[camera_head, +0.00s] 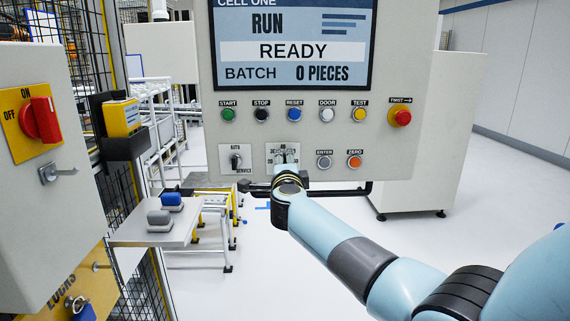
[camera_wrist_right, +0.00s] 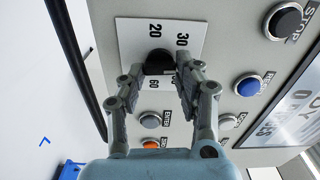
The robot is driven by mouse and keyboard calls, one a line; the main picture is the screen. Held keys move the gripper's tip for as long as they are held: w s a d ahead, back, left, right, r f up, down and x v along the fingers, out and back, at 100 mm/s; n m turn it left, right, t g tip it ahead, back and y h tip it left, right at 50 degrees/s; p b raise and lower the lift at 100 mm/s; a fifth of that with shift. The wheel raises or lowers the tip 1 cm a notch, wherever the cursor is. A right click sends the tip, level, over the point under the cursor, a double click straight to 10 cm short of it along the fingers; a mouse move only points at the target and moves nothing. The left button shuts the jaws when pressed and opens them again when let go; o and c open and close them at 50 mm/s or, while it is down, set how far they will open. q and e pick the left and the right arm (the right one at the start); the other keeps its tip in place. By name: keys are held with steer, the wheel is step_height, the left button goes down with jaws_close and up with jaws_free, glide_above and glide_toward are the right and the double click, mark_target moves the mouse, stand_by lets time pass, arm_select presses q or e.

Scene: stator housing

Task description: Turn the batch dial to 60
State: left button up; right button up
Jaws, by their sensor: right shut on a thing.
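The batch dial is a black knob (camera_wrist_right: 157,62) on a white plate (camera_head: 272,149) low on the grey control panel. My right gripper (camera_wrist_right: 160,66) is at the dial, with one finger on each side of the knob, shut on it. In the head view my right gripper (camera_head: 284,163) covers most of the plate. In the wrist view the marks 20, 30 and 60 show around the knob; the fingers hide other marks, and I cannot tell where its pointer stands. The screen (camera_head: 294,45) reads READY and BATCH 0 PIECES. My left gripper is not in view.
The AUTO/SERVICE switch (camera_head: 235,159) is left of the dial; the ENTER (camera_head: 324,161) and ZERO (camera_head: 354,161) buttons are right. A row of buttons and a red twist stop (camera_head: 400,117) sit above. A black rail (camera_head: 345,190) runs under the panel. A red switch (camera_head: 41,120) is far left.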

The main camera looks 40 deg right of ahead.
steer(key=m+b, duration=0.2)
steer(key=m, duration=0.5)
steer(key=m+b, duration=0.3)
steer(key=m, duration=0.4)
steer(key=f+m+b, duration=0.1)
steer(key=m+b, duration=0.1)
steer(key=m, duration=0.4)
steer(key=shift+w+a+m, duration=0.1)
steer(key=shift+a+m, duration=0.1)
steer(key=shift+m, duration=0.2)
steer(key=shift+b, duration=0.3)
steer(key=o, duration=1.1)
steer(key=shift+r, duration=0.2)
steer(key=shift+o, duration=0.2)
steer(key=v, duration=1.2)
